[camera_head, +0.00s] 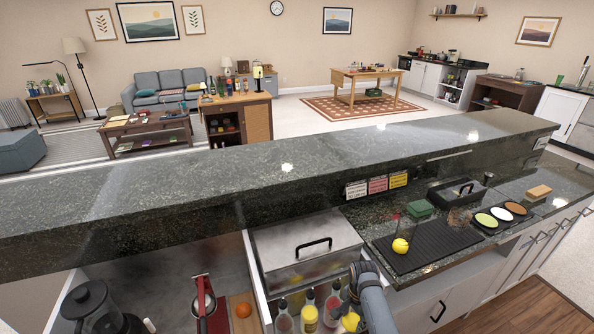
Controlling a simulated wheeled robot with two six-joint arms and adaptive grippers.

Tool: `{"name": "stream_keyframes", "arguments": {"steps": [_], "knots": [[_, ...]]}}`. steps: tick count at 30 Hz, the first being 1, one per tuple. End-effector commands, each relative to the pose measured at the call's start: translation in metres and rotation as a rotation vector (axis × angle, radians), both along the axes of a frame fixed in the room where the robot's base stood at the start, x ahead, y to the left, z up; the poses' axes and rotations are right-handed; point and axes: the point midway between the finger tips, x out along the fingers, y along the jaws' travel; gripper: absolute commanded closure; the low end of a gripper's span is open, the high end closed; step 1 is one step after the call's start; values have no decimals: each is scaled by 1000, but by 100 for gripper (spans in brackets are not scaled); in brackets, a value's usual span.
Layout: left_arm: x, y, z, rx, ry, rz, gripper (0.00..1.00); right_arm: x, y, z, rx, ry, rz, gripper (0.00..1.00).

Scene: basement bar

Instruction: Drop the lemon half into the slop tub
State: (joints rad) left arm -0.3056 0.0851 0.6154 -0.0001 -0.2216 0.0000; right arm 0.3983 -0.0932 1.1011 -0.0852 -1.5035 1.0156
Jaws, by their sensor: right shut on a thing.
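My right gripper (352,306) is low in the picture, to the right of the bottle well, partly hidden by my own grey arm. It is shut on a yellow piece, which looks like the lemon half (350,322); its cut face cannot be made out. The piece is beside the bottles, and whether it touches them cannot be told. I cannot pick out the slop tub with certainty. My left gripper is not in view.
Several bottles (309,318) stand in the well before a lidded steel bin (306,250). A red-handled tool (203,300), an orange (243,310) and a dark jug (92,305) are at left. A raised stone ledge (290,170) runs behind. A three-colour tray (500,216) is at right.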

Motion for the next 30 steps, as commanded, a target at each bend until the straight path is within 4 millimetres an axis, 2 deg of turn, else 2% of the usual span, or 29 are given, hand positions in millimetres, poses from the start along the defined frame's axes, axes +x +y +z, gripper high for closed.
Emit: {"name": "stream_keyframes", "arguments": {"steps": [9,17,23,30], "knots": [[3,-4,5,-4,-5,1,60,-19,24,-22,1,-3,174,76],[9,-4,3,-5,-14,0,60,-21,27,-28,1,-4,202,76],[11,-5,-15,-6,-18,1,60,-21,27,-45,1,-4,200,76],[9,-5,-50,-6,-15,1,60,-21,27,-78,0,-5,200,76]]}}
